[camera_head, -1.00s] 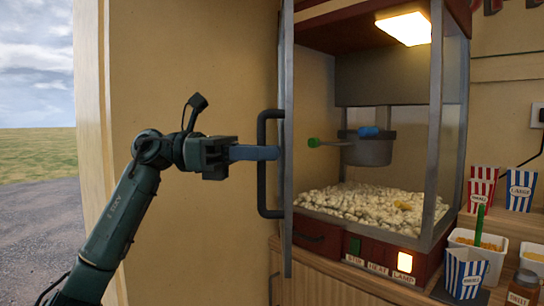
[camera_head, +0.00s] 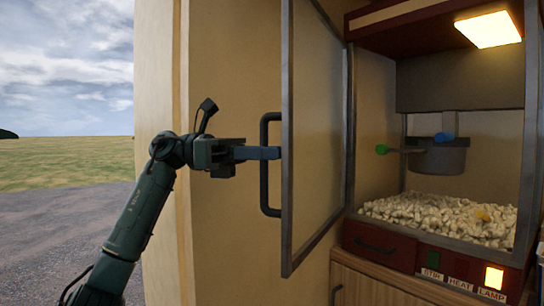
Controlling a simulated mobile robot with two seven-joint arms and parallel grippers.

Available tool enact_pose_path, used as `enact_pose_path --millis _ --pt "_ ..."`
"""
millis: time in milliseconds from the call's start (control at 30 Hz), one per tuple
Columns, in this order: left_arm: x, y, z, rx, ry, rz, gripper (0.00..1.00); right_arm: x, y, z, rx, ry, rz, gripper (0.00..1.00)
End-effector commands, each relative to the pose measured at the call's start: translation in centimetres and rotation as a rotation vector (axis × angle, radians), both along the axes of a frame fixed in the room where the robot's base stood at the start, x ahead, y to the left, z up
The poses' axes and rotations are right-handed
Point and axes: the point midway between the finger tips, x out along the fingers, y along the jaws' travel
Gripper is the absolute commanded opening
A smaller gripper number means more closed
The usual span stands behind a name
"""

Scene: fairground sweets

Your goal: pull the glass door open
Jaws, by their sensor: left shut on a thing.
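The glass door (camera_head: 315,140) of the popcorn machine has a grey metal frame and stands swung open, its hinge side at the machine's left front post. Its dark bar handle (camera_head: 264,190) is on the near left edge. My left gripper (camera_head: 262,153) comes in from the left and is shut on the handle, with its blue fingers at the bar's middle height. The exact finger contact on the bar is partly hidden. My right gripper is not in view.
The popcorn machine (camera_head: 372,236) holds popcorn (camera_head: 430,214) and a hanging kettle (camera_head: 440,158). It stands on a wooden counter (camera_head: 372,290). A beige wall (camera_head: 225,250) is behind my left arm. Open ground lies at far left.

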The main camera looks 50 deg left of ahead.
Motion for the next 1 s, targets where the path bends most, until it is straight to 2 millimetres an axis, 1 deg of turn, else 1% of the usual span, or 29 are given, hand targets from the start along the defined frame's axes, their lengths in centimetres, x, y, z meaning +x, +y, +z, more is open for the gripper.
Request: enact_pose_path --millis 200,567,600,633,867,933,1000 --pt "0.0 0.5 -0.1 0.002 0.002 -0.001 0.0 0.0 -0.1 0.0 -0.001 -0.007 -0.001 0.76" --pt "0.0 0.5 -0.1 0.002 0.002 0.0 0.0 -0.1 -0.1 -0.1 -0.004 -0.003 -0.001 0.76" --pt "0.0 0.5 -0.1 0.002 0.002 0.0 0.15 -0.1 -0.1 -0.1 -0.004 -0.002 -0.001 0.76" --pt "0.0 0.5 -0.1 0.002 0.002 0.0 0.17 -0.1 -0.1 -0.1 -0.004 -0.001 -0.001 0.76" --pt "0.0 0.5 0.0 0.001 0.002 0.0 0.18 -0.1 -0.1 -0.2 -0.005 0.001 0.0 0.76" --pt "0.0 0.5 0.3 0.002 0.001 0.0 0.18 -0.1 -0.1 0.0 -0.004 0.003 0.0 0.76" --pt "-0.1 0.5 1.1 0.002 -0.001 0.0 0.18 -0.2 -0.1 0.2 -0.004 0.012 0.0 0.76"
